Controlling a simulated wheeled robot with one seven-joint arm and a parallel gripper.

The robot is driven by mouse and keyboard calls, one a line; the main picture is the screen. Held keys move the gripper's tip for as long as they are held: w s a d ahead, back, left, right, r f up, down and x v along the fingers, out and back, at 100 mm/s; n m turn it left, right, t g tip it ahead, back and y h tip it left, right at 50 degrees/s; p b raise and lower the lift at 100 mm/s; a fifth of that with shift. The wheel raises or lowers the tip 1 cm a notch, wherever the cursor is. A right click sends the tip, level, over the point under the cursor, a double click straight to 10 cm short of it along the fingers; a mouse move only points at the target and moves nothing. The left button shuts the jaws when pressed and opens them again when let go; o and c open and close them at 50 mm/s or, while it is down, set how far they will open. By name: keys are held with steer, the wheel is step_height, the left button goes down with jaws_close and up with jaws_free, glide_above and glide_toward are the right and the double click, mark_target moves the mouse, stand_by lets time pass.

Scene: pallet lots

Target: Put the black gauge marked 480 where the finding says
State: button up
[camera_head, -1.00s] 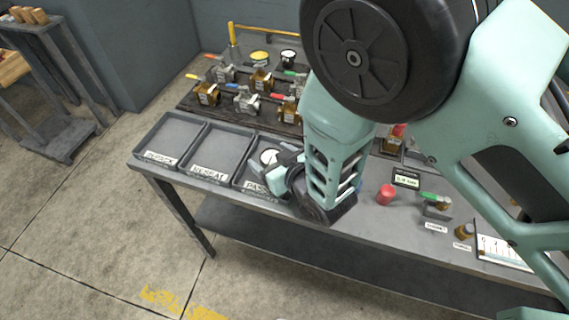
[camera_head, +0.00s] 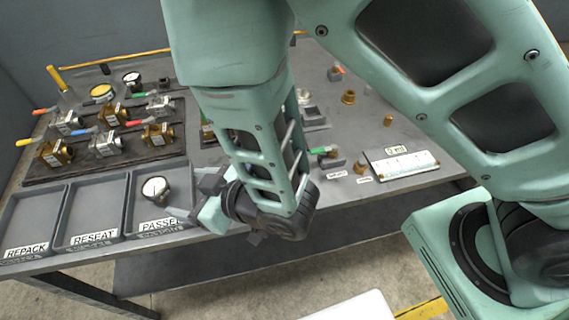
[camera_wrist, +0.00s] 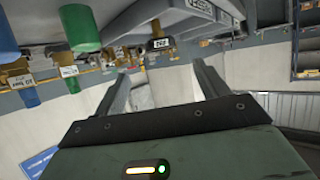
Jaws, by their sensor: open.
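A round gauge with a white face and dark rim (camera_head: 155,188) lies in the tray marked PASSED (camera_head: 128,215); its number is too small to read. Another dark-rimmed gauge (camera_head: 132,78) stands at the back of the table, beside a yellow one (camera_head: 102,92). My gripper (camera_head: 192,202) is just right of the gauge in the tray, apart from it. In the wrist view my gripper (camera_wrist: 160,85) has its jaws spread with nothing between them. A small sign (camera_head: 397,149) at the right may carry the finding; its text is unclear.
Trays marked REPACK (camera_head: 30,218) and RESEAT (camera_head: 95,208) are empty. Several tagged brass and grey valves with coloured handles sit on a dark board (camera_head: 35,170) behind them. A white scale plate (camera_head: 405,165) lies at the right. My arm hides the table's middle.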

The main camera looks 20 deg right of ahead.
steer(key=s+d+r+m+g+h, duration=0.1)
steer(key=s+d+r+g+h, duration=0.3)
steer(key=d, duration=0.6)
steer(key=s+d+r+m+g+h, duration=0.1)
steer(key=s+d+r+g+h, duration=0.3)
steer(key=s+d+r, duration=0.3)
step_height(320, 180, up, 2)
steer(key=d+h, duration=0.1)
steer(key=d, duration=0.2)
steer(key=shift+r+g+h, duration=0.15)
steer(key=shift+g+h, duration=0.15)
steer(key=shift+g, duration=0.1)
steer(key=shift+s, duration=0.1)
